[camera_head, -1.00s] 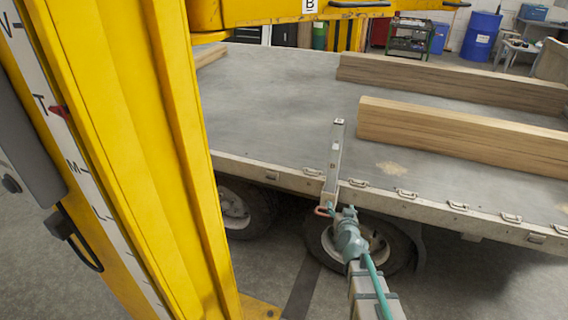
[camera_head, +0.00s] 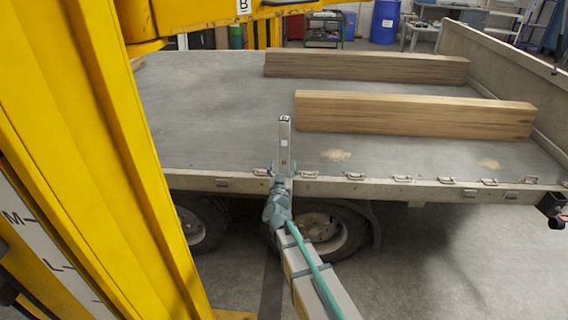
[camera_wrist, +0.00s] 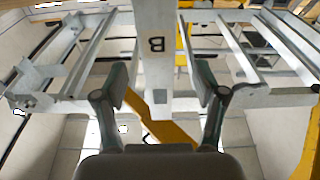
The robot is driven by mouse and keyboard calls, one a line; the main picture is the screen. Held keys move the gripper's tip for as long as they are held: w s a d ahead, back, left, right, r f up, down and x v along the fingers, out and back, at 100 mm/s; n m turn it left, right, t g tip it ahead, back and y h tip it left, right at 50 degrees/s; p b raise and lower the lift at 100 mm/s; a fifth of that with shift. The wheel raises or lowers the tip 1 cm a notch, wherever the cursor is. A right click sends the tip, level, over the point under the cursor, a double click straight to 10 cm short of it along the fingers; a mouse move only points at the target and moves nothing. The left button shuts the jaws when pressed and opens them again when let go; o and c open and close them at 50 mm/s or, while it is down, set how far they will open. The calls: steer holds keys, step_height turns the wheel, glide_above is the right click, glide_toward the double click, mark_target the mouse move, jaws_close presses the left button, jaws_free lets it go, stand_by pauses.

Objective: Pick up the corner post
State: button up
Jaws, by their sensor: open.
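The corner post (camera_head: 285,148) is a slim grey upright at the near side edge of the trailer bed, with a small dark mark near its top. My gripper (camera_head: 281,178) is at its lower part in the head view, and it hides the post's base. In the wrist view the post (camera_wrist: 157,75) carries a letter B and stands between the two fingers of my gripper (camera_wrist: 159,82). The fingers are open, with a visible gap on each side of the post.
The grey trailer bed (camera_head: 215,115) is mostly clear left of the post. Two timber beams, a near one (camera_head: 410,115) and a far one (camera_head: 365,67), lie on it to the right. Small latches line the near edge. A side board (camera_head: 505,75) closes the right end.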

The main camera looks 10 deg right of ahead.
mark_target(284, 158)
steer(key=shift+p+x, duration=0.4)
steer(key=shift+x, duration=2.75)
steer(key=shift+d+f, duration=0.15)
steer(key=shift+f, duration=0.05)
steer(key=shift+s, duration=0.1)
jaws_close()
